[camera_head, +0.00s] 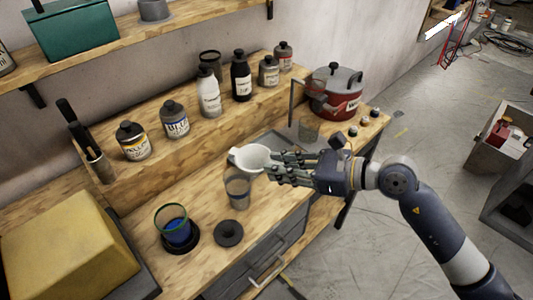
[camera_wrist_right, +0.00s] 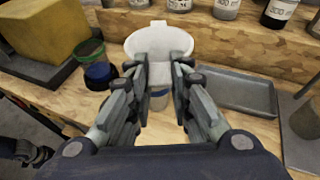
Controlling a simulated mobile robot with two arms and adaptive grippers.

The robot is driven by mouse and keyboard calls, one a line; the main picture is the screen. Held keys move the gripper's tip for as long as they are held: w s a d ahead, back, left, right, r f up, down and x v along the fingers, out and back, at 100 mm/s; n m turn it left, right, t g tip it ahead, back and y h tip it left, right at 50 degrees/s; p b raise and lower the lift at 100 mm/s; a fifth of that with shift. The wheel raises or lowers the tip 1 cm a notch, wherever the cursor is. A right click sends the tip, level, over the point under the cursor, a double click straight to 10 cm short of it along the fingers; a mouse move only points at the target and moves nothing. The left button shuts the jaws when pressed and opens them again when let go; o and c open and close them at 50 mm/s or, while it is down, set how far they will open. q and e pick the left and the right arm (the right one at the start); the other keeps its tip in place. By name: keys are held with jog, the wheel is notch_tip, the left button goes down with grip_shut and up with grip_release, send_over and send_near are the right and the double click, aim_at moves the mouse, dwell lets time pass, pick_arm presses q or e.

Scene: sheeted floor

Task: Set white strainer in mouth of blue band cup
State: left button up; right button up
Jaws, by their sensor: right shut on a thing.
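The white strainer (camera_head: 250,158) is a bowl shape with a small tab; it also shows in the wrist view (camera_wrist_right: 160,40). My right gripper (camera_head: 272,170) is shut on its near side and holds it above the bench. A clear cup (camera_head: 238,192) stands upright just below and in front of the strainer in the head view. In the wrist view a blue band shows on this cup (camera_wrist_right: 158,100), partly hidden behind the fingers. The strainer is apart from the cup in the head view. My left gripper is not clearly in view.
A green-rimmed cup with blue in it (camera_head: 172,226) stands on a dark round base at left, beside a black ring (camera_head: 229,233). A grey tray (camera_wrist_right: 235,92) lies right of the strainer. Bottles line the raised ledge; a red pot (camera_head: 334,92) stands at the back right.

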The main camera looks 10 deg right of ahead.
aim_at(261, 170)
jog(key=a, duration=0.1)
jog(key=w+a, duration=0.1)
jog(key=a, duration=0.1)
jog(key=a+r, duration=0.1)
jog(key=shift+w+a, duration=0.25)
jog(key=shift+w, duration=0.1)
jog(key=shift+d, duration=0.1)
jog(key=shift+f, duration=0.2)
pick_arm(q)
jog(key=shift+s+a+f+b, duration=0.15)
jog(key=shift+s+f+b, duration=0.25)
jog(key=shift+f+b, duration=0.45)
jog(key=shift+s+a+f+b, duration=0.15)
jog(key=shift+s+f+b, duration=0.25)
jog(key=shift+f+b, duration=0.4)
pick_arm(e)
jog(key=shift+f, duration=1.95)
pick_arm(q)
jog(key=shift+f+b, duration=1.6)
jog(key=shift+b, duration=0.1)
pick_arm(e)
jog(key=shift+f, duration=1.85)
jog(key=o, duration=0.9)
jog(key=shift+r, duration=0.1)
pick_arm(q)
jog(key=shift+a, duration=0.1)
